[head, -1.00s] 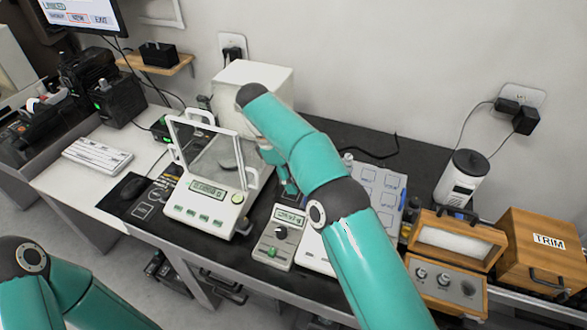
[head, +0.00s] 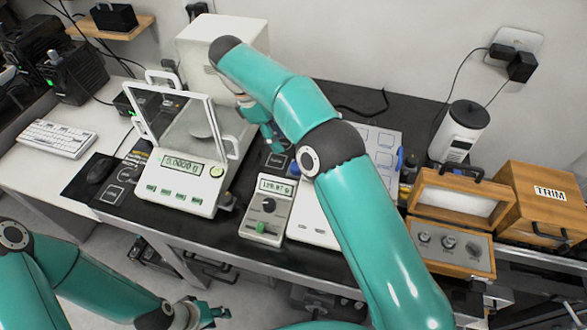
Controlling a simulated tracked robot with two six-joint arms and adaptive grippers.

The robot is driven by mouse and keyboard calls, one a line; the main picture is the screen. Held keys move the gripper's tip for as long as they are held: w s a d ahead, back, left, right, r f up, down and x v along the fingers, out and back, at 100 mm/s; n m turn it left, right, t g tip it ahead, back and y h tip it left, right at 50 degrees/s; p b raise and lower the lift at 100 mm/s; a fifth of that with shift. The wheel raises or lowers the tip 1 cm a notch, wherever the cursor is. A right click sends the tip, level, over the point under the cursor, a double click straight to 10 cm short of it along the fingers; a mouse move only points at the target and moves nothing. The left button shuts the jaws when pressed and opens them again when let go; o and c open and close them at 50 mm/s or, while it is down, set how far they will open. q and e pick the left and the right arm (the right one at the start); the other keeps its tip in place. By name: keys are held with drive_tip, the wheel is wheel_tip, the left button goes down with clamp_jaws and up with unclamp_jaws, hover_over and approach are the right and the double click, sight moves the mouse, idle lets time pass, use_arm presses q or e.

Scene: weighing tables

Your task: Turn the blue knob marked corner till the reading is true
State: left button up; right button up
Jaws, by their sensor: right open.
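A white platform scale (head: 385,143) with a marked top panel stands on the dark bench, largely covered by my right arm. A blue knob (head: 400,158) shows at its right edge, and a bit of blue (head: 295,168) shows at its left edge. Any lettering on them is too small to read. A grey readout box (head: 265,212) beside it shows roughly 119.97 g, the digits not sharp. My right gripper (head: 272,142) is open, pointing down behind the readout box, left of the scale; its fingertips are partly hidden. My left gripper (head: 212,312) is low in front of the bench, too small to judge.
A glass-shielded balance (head: 180,190) reading 0.0000 g stands left of the readout box. A white box (head: 200,40) stands behind. At right are a wooden case (head: 455,240), a TRIM box (head: 545,205) and a white canister (head: 458,130). A keyboard (head: 57,138) is at left.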

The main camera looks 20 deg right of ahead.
drive_tip(key=x, duration=1)
drive_tip(key=shift+d+f+b, duration=0.1)
drive_tip(key=shift+f+b, duration=0.05)
drive_tip(key=shift+b, duration=0.15)
drive_tip(key=shift+c, duration=0.2)
